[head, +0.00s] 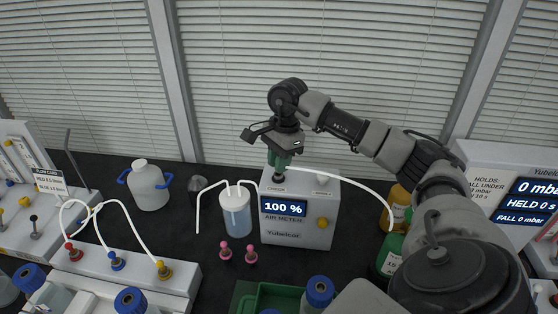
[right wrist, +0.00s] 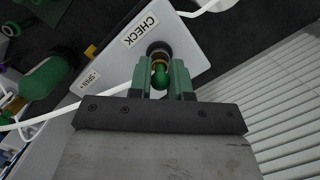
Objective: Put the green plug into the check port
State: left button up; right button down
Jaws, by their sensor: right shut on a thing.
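My right gripper (head: 279,165) reaches down over the air meter (head: 297,232), a pale box whose screen reads 100 %. The right wrist view shows its two green fingers (right wrist: 163,82) shut on the green plug (right wrist: 159,76). The plug lies in line with the dark round check port (right wrist: 158,51), beside the CHECK label on the meter's top. Plug and port overlap in this view; I cannot tell how deep the plug sits. In the head view the fingers hide most of the plug. My left gripper is not in view.
A cup with white tubes (head: 236,217) stands left of the meter, and two pink plugs (head: 226,251) lie in front. Yellow (head: 399,199) and green (head: 387,259) bottles stand to the right. A white tube (head: 350,182) arches from the meter's top towards them.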

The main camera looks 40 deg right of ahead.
jog(key=shift+f+b, duration=0.5)
jog(key=shift+f, duration=0.1)
dwell(0.6)
jog(key=c, duration=1)
grip_release()
jog(key=shift+d+r, duration=0.1)
jog(key=shift+r, duration=0.45)
jog(key=r, duration=0.3)
jog(key=d+r+b, duration=0.1)
jog(key=r, duration=0.5)
jog(key=shift+s+d+r, duration=0.1)
jog(key=shift+d+r, duration=0.1)
jog(key=shift+r, duration=0.1)
jog(key=shift+f, duration=0.1)
